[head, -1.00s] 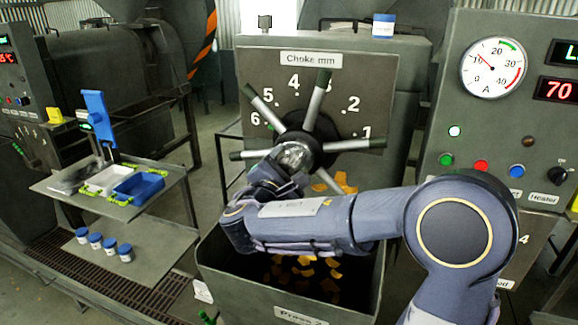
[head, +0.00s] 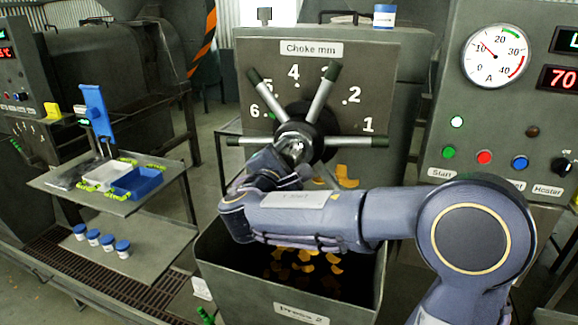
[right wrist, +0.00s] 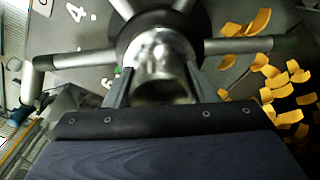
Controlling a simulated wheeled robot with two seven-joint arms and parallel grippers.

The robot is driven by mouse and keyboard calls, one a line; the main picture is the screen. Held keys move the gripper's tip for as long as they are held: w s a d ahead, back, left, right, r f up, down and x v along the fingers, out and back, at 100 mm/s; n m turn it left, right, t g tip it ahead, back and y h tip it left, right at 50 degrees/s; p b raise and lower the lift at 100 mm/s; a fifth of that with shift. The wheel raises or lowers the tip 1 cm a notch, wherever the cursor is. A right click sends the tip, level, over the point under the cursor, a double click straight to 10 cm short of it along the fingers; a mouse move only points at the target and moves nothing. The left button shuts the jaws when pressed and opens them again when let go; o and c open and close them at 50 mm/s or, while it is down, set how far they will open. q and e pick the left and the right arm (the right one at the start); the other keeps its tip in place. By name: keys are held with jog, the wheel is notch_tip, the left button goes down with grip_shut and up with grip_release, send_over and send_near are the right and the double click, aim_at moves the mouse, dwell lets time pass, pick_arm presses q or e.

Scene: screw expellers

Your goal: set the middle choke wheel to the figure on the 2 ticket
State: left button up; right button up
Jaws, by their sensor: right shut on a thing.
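The choke wheel (head: 322,98) has several grey spokes with dark green tips. It stands before a grey plate (head: 385,75) marked "Choke mm" and numbered 1 to 6. One spoke covers part of the 3, one passes by the 5, and two lie nearly level left and right. A small green mark (head: 271,115) shows near the 6; I cannot tell whether it is the pointer. My right gripper (head: 291,150) is shut on the wheel's shiny hub, with one finger each side in the right wrist view (right wrist: 157,82). My left gripper is out of view. No ticket is readable.
A bin (head: 225,268) labelled "Press 2" with orange flakes stands below the wheel. A control panel (head: 490,125) with gauge and buttons is at right. A side shelf (head: 75,185) at left holds trays (head: 138,182) and a blue board (head: 95,108). Several jars (head: 108,242) stand below it.

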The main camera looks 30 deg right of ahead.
jog(key=m+b, duration=0.3)
jog(key=b, duration=0.2)
jog(key=f+m+b, duration=0.1)
jog(key=m+b, duration=0.2)
jog(key=b, duration=0.3)
jog(key=m+b, duration=0.7)
jog(key=b, duration=0.1)
jog(key=shift+r+m+b, duration=0.15)
jog(key=shift+m+b, duration=1.4)
jog(key=shift+m, duration=0.25)
jog(key=o, duration=1.4)
jog(key=shift+r, duration=0.1)
